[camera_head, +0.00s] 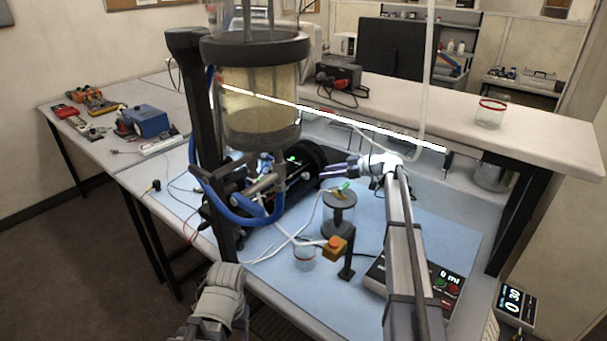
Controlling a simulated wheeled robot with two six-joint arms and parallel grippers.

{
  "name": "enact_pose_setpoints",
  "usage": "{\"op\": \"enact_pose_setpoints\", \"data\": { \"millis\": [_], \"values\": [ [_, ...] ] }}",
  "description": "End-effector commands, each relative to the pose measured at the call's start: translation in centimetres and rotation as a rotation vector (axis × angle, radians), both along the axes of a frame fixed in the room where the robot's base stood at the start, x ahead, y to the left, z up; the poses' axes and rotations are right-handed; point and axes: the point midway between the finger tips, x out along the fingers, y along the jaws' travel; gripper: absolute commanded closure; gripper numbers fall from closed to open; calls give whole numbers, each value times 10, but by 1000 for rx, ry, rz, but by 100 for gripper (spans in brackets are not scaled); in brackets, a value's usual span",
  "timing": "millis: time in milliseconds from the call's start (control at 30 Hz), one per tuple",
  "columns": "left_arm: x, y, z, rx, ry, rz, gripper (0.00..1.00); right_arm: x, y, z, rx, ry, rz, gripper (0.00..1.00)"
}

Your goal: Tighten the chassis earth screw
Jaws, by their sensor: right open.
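A dark chassis-like unit (295,190) with small green lights stands behind the black column, partly hidden by the large cylinder and blue hoses. I cannot make out the earth screw on it. My right gripper (324,173) reaches in from the right, its dark fingers open and pointing left toward the unit's right side. I see nothing between the fingers; whether they touch the unit is unclear. Part of my left arm (218,300) shows at the bottom, in front of the table edge; its gripper is not visible.
The large sealed cylinder (260,105) hangs on the black column (190,90). Cables and hoses crowd the middle.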

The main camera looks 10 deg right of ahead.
Motion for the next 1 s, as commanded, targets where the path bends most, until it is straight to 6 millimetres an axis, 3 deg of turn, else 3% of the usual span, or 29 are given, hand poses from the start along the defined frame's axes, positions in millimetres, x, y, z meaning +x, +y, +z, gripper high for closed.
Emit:
{"op": "enact_pose_setpoints", "data": {
  "millis": [500, 767, 1000],
  "values": [
    [0, 0, -27, 0, 0, 0, 36, 38, 50, -28, 0, 0, 1, 53],
    [0, 0, -27, 0, 0, 0, 36, 39, 53, -27, 0, 0, 0, 53],
    [0, 0, -27, 0, 0, 0, 36, 39, 52, -27, 0, 0, 0, 78]
  ]
}}
